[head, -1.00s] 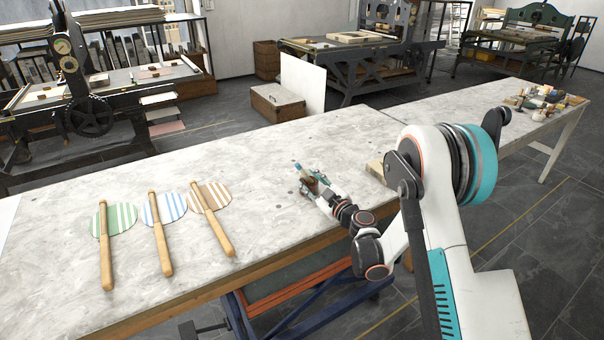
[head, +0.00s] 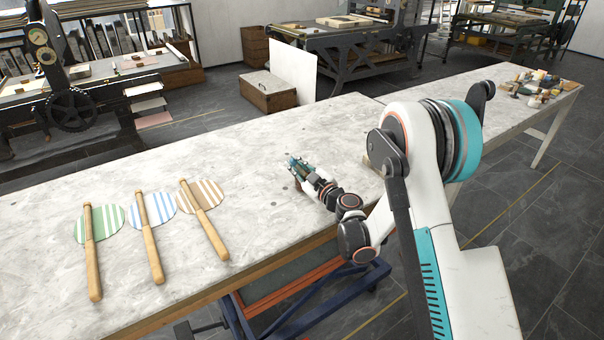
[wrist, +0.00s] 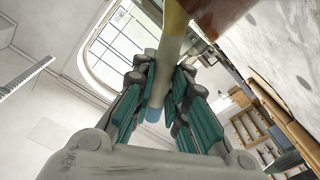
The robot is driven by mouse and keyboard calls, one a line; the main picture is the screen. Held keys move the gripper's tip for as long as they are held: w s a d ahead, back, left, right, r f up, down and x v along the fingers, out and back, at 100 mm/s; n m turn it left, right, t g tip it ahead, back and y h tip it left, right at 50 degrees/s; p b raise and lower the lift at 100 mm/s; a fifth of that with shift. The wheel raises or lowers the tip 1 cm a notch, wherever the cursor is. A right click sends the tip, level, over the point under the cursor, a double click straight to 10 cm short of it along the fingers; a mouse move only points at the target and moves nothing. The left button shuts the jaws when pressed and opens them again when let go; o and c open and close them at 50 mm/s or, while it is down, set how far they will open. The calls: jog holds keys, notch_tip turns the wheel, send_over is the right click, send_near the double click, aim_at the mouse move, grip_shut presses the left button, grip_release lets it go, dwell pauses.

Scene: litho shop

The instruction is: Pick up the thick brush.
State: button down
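The thick brush (wrist: 172,45) shows close up in the wrist view, with a pale handle, a bluish end and a yellow band towards the top. A brown mass beside the yellow band looks like its bristle head, cut off by the frame. My gripper (wrist: 165,82) has its teal finger pads on both sides of the handle and looks shut on it. In the head view my gripper (head: 300,168) is over the middle of the marble-topped table (head: 250,205). There the brush is small and mostly hidden by the fingers, and I cannot tell its height above the table.
Several striped round paddles with wooden handles, such as the green one (head: 92,250), lie on the table's left part. A cluster of small jars and items (head: 535,88) stands at the far right end. A wooden chest (head: 267,92) and presses stand behind. The table around my gripper is mostly clear.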

dwell(0.4)
notch_tip(320, 180, up, 20)
jog(key=p, duration=0.7)
jog(key=shift+d, duration=0.1)
dwell(0.7)
